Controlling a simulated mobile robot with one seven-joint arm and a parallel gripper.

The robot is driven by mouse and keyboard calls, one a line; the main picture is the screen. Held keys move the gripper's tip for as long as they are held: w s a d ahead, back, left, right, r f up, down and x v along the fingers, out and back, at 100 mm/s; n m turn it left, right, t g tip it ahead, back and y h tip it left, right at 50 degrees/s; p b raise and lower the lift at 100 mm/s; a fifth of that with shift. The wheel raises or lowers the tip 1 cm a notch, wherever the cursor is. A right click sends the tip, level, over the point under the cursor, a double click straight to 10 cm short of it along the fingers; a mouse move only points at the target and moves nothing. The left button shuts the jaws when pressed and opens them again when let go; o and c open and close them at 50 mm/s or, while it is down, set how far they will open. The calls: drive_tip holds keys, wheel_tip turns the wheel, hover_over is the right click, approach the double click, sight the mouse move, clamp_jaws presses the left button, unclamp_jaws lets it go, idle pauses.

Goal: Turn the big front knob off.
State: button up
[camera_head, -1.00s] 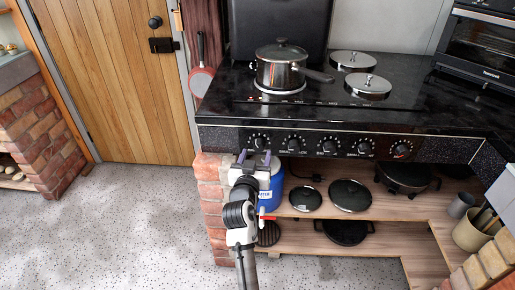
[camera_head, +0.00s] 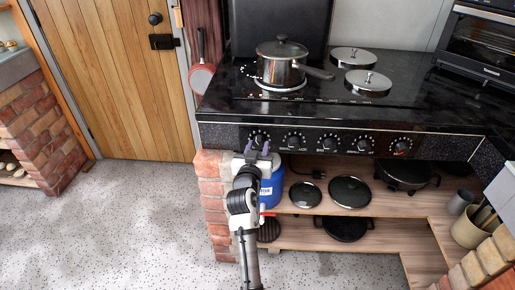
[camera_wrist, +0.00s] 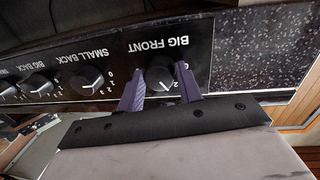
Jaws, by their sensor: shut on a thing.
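The big front knob (camera_wrist: 160,74) is a round black knob under the "BIG FRONT" label, which reads upside down in the wrist view. In the head view it is the leftmost knob (camera_head: 258,136) on the stove's front panel. My gripper (camera_wrist: 160,84) has one purple finger on each side of this knob and is shut on it. In the head view my gripper (camera_head: 258,148) reaches the panel from below. The knob's exact pointer setting is hard to read because it is partly between the fingers.
The small back knob (camera_wrist: 87,79) is beside it, with more knobs further along. A pot (camera_head: 281,64) stands on the stove top (camera_head: 225,100) above. A blue container (camera_head: 273,188) and lids (camera_head: 350,193) are on the shelves below. Open floor (camera_head: 130,220) lies to the left.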

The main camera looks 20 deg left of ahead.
drive_tip(key=shift+n, duration=0.3)
drive_tip(key=n, duration=0.5)
drive_tip(key=shift+d+t+p, duration=0.1)
drive_tip(key=shift+t+p, duration=0.2)
drive_tip(key=shift+p, duration=0.05)
drive_tip(key=n+p, duration=0.1)
drive_tip(key=n, duration=0.3)
drive_tip(key=shift+y, duration=0.4)
drive_tip(key=shift+d+f+n+p, duration=0.1)
drive_tip(key=shift+n+p, duration=0.75)
drive_tip(key=shift+n, duration=0.65)
drive_tip(key=o, duration=1)
